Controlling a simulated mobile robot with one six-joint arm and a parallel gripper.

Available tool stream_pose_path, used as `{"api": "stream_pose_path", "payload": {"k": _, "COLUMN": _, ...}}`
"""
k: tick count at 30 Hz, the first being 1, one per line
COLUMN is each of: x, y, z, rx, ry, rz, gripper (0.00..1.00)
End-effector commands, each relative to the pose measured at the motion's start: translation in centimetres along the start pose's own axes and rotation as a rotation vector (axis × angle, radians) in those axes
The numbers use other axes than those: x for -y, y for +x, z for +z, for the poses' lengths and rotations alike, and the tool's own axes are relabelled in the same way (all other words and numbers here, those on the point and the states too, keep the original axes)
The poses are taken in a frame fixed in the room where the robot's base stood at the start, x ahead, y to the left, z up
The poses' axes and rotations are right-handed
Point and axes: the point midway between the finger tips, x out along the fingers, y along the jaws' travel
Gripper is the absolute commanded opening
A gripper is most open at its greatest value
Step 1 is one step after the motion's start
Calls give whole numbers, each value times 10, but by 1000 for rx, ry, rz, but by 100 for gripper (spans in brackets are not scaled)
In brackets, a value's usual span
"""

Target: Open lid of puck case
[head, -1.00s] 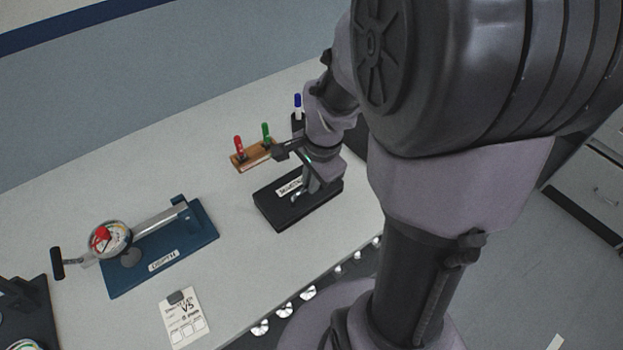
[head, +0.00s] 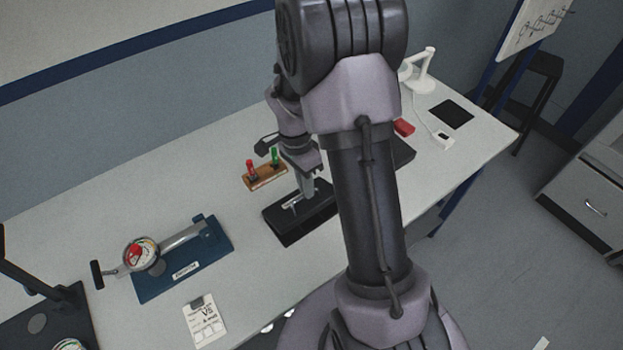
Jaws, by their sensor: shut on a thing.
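The puck case (head: 287,233) is a flat black box on the white bench, near the middle of the head view. A pale strip (head: 292,203) shows on its top. My gripper (head: 309,194) points down at the top of the case, right of the strip. Its fingers are close together and shut at the lid. The contact point is small and partly hidden by the fingers. My arm hides the right end of the case. I cannot see a clear gap between lid and base.
A wooden holder (head: 266,183) with red and green pens stands just behind the case. A blue gauge stand (head: 185,271) and a white card (head: 204,321) lie to the left. A red block (head: 404,127) and a black pad (head: 451,112) are at the far right.

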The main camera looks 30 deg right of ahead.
Motion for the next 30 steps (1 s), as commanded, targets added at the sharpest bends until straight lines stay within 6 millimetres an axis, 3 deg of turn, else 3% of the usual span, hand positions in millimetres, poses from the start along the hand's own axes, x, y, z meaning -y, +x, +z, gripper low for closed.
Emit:
{"api": "stream_pose_path", "payload": {"k": 1, "x": 2, "y": -13, "z": 1, "rx": 1, "ry": -2, "rz": 44, "gripper": 0}}
{"api": "stream_pose_path", "payload": {"k": 13, "x": 41, "y": -22, "z": 0, "rx": 0, "ry": -1, "rz": 415, "gripper": 0}}
{"api": "stream_pose_path", "payload": {"k": 30, "x": 103, "y": -13, "z": 0, "rx": 3, "ry": 0, "rz": 408, "gripper": 0}}
